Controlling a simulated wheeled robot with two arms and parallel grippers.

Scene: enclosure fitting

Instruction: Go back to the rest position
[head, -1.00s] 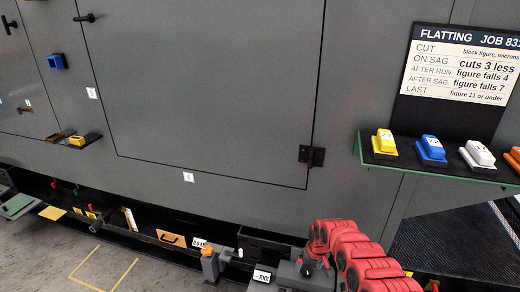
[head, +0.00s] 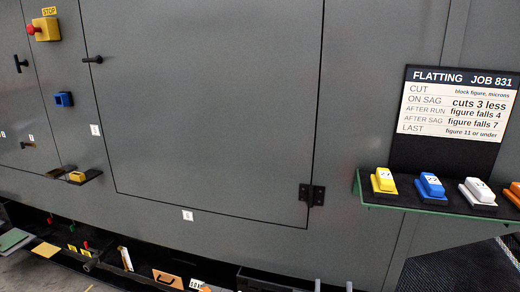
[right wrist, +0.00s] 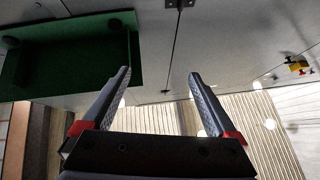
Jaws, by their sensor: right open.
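My right gripper (right wrist: 158,78) shows in the right wrist view with its two dark grey fingers spread wide. Nothing is between them. It hangs in free air, with the grey enclosure wall beyond its fingertips. In the head view only small pale tips show at the bottom edge, too little to tell whether they are the gripper's. My left gripper is in neither view. The grey enclosure (head: 230,120) fills the head view, with its large door shut.
A shelf (head: 440,208) at the right carries yellow (head: 384,180), blue (head: 431,185) and white (head: 479,191) blocks and orange ones, below a job board (head: 455,105). A red stop button (head: 33,30) is at upper left. A green box-like part (right wrist: 115,65) stands left of the right gripper.

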